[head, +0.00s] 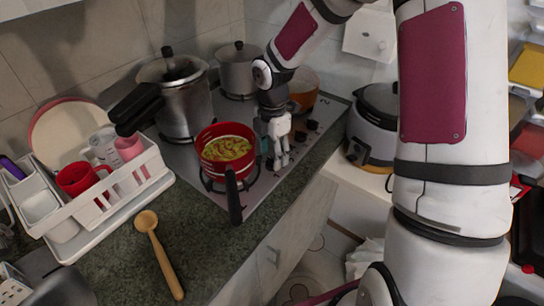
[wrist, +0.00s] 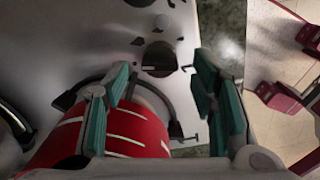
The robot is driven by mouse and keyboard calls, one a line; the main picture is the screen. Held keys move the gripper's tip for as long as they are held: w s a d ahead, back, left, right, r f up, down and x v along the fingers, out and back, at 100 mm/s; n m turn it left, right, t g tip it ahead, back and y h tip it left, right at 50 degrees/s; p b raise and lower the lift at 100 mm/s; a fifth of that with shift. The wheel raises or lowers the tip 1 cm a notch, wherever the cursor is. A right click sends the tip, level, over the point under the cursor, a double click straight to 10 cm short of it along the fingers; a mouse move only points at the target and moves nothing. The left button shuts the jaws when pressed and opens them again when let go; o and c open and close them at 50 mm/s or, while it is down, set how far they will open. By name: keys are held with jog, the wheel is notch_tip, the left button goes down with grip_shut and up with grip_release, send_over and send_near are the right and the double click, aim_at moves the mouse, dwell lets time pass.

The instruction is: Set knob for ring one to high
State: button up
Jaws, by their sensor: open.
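The cooktop (head: 185,160) has a row of dark knobs along its right front edge. Two of them, a nearer knob (head: 300,135) and a farther knob (head: 312,124), show just right of my gripper (head: 279,160). My gripper points down over this edge, beside the red saucepan. In the wrist view my gripper (wrist: 165,105) is open, its teal-padded fingers wide apart with nothing held. A dark round knob (wrist: 160,57) lies ahead of the gap between the fingers, apart from them. Small markings by the knobs are too small to read surely, so I cannot tell which is ring one's.
The red saucepan (head: 222,132) with food stands close left of my gripper, its black handle (head: 233,195) jutting over the counter. A pressure cooker (head: 186,108), grey pot (head: 238,74) and orange pot (head: 303,88) stand behind. A rice cooker (head: 372,140) is at right.

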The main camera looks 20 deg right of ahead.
jog(key=shift+f, duration=0.9)
jog(key=c, duration=1.2)
jog(key=shift+o, duration=0.2)
jog(key=m, duration=0.3)
jog(key=shift+m, duration=1.8)
